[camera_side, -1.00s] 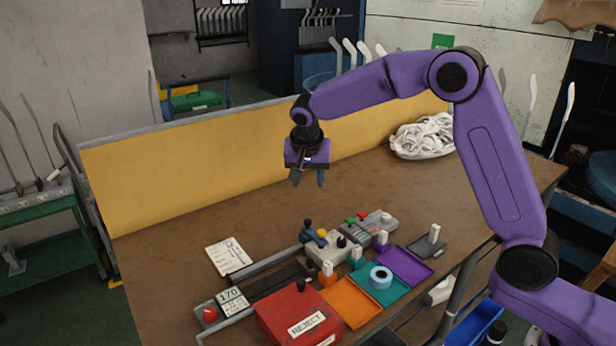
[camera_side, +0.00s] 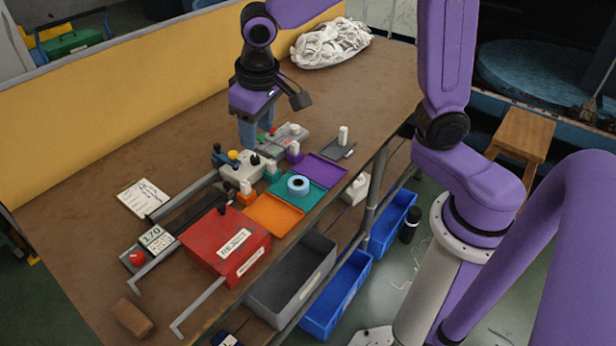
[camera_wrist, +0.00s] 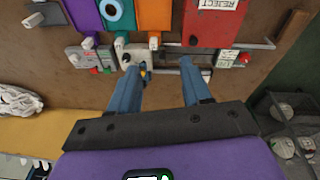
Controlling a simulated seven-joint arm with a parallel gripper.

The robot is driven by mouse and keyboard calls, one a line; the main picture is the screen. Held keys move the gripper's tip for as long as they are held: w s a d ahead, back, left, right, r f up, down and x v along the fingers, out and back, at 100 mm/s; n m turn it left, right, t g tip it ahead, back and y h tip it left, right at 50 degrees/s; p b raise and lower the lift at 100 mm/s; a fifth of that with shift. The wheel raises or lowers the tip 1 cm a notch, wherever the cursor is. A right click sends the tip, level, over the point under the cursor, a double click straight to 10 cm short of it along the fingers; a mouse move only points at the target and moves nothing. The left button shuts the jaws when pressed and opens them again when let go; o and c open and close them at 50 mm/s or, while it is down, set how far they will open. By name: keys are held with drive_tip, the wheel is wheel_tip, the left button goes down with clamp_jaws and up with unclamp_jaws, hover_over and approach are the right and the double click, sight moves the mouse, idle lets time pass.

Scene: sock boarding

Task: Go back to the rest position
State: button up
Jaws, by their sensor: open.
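My gripper (camera_side: 250,135) hangs from the purple arm with its fingers pointing down, in front of the yellow back panel in the side view. In that view its fingertips overlap the back of the small control boxes; its exact height above the table is hard to tell. In the wrist view my gripper (camera_wrist: 160,68) has its two blue-grey fingers spread apart. Nothing is held between them. No marker of a rest position shows.
The table (camera_side: 120,160) carries a red REJECT box (camera_side: 222,243), orange (camera_side: 273,215), teal (camera_side: 325,196) and purple (camera_side: 318,168) trays and a white fabric heap (camera_side: 332,42). A white card (camera_side: 145,198) lies at left. Grey (camera_side: 290,285) and blue (camera_side: 337,293) bins sit below the front edge.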

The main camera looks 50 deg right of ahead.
drive_tip(key=s+d+f+n+g, duration=0.1)
drive_tip(key=s+d+n, duration=0.3)
drive_tip(key=s, duration=0.7)
drive_tip(key=s+d+f+n+g+y, duration=0.1)
drive_tip(key=s+d+n, duration=0.3)
drive_tip(key=s, duration=0.8)
drive_tip(key=n, duration=0.2)
drive_tip(key=shift+s+f+n, duration=0.15)
drive_tip(key=shift+n, duration=0.15)
